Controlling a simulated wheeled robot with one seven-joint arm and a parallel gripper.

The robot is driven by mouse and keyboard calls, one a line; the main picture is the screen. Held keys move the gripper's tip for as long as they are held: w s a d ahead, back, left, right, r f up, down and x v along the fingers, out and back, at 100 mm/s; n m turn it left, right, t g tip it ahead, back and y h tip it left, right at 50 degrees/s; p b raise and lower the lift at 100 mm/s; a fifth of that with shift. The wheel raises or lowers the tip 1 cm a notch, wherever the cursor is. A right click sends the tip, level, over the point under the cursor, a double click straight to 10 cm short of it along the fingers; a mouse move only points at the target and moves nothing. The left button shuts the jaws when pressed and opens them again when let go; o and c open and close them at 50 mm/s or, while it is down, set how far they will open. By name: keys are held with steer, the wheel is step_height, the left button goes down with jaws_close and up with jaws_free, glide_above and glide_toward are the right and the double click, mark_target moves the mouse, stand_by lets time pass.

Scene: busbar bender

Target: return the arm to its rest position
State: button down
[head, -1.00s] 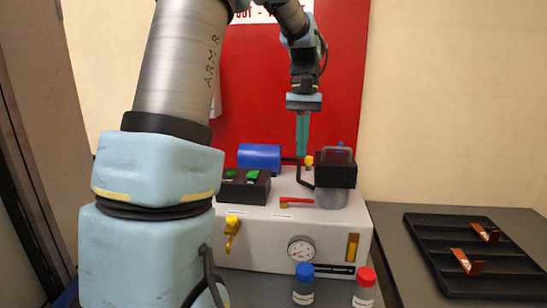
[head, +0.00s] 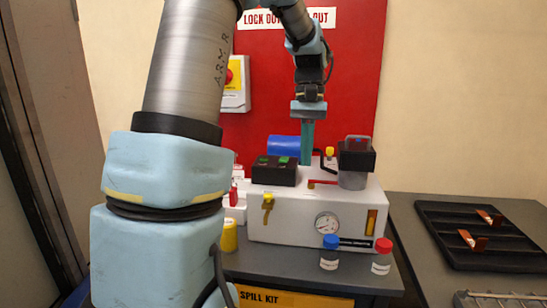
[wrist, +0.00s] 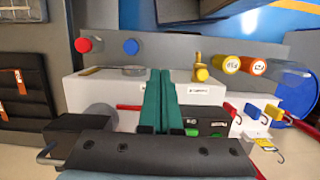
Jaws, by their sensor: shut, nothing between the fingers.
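My arm rises at the left of the head view and reaches over to the middle. My gripper (head: 307,150) points down above the back of the white bender unit (head: 290,222), with its teal fingers together and nothing between them. In the wrist view my gripper (wrist: 160,80) shows its two teal fingers side by side over the top of the white unit (wrist: 85,92). The fingertips look apart from the unit, but their exact height above it is hard to tell.
Near the fingers are a blue cylinder (head: 283,145), a black box with green switches (head: 274,171) and a black-topped grey pot (head: 355,165). Blue-capped (head: 330,252) and red-capped (head: 382,256) bottles stand in front. A black rack (head: 480,235) with copper pieces lies right.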

steer(key=s+a+f+n+t, duration=0.1)
steer(key=s+a+f+t, duration=0.3)
steer(key=s+a+f, duration=0.6)
steer(key=a+f, duration=0.2)
steer(key=a, duration=0.2)
steer(key=shift+s+a+f+h, duration=0.2)
steer(key=shift+s+a+h, duration=0.1)
steer(key=shift+s, duration=0.1)
